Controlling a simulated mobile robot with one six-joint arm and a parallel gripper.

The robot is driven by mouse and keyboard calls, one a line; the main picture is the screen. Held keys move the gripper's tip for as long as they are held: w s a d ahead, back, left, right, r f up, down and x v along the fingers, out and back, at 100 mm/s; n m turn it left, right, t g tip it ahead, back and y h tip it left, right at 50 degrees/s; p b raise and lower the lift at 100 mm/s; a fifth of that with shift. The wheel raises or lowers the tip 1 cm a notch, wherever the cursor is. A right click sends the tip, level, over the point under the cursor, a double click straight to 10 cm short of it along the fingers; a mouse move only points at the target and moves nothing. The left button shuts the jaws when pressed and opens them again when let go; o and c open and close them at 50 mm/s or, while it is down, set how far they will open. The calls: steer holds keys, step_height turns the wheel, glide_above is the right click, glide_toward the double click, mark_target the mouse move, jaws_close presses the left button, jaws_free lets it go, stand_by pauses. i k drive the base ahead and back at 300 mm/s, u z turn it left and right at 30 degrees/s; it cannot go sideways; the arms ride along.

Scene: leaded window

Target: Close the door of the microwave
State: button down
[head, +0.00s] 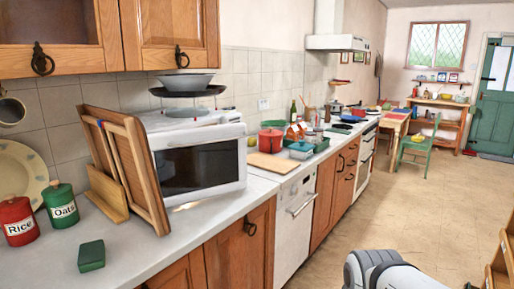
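The white microwave (200,165) stands on the counter left of centre, behind and right of some leaning wooden boards. Its front, with a dark window, faces right and toward me. I cannot tell whether the door is fully shut or slightly ajar. The boards hide the microwave's left side. My gripper is not in view; only a grey and white part of my arm shows at the bottom right, apart from the microwave.
The wooden boards (135,170) lean close beside the microwave. A red canister (17,222), a green canister (61,205) and a green block (91,256) stand at left. The tiled floor (345,235) is clear along the cabinets.

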mark_target(188, 175)
steer(key=z, duration=0.05)
steer(key=i, duration=0.95)
steer(key=u, duration=0.05)
